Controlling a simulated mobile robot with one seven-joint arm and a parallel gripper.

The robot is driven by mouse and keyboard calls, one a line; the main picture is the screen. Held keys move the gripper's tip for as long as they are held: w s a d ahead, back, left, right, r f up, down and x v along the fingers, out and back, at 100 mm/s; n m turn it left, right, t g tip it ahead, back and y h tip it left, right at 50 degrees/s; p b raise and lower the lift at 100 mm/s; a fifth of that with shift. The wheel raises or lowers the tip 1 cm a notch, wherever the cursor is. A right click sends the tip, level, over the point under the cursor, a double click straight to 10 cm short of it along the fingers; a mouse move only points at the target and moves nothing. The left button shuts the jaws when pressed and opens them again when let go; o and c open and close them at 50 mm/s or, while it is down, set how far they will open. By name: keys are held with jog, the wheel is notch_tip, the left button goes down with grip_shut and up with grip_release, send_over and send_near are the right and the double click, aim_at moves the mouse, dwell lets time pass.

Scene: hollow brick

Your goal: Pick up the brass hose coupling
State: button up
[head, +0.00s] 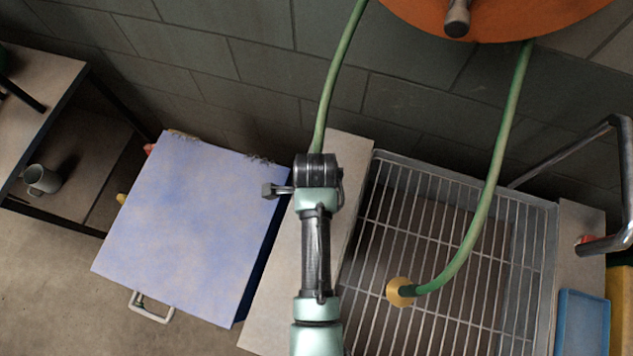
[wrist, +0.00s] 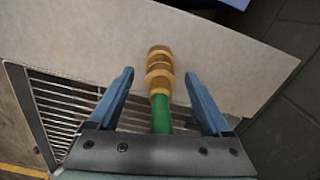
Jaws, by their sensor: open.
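The brass hose coupling (wrist: 158,66) shows in the wrist view as a ribbed golden fitting on the end of a green hose (wrist: 161,114). It is over the pale ledge (wrist: 225,62); whether it touches the ledge I cannot tell. My gripper (wrist: 159,75) is open, with one blue finger on each side of the coupling and visible gaps between. In the head view my arm covers the coupling and my fingers. A green hose (head: 335,80) comes down from above and disappears behind my wrist there.
A metal grate (head: 420,230) lies right of the ledge (head: 277,299), with another green hose (head: 490,190) ending in a brass round piece (head: 400,291) over it. A blue-topped box (head: 190,230) stands left. An orange reel (head: 520,15) is above. A metal rail (head: 570,155) rises at right.

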jog(key=shift+f, duration=1)
grip_shut()
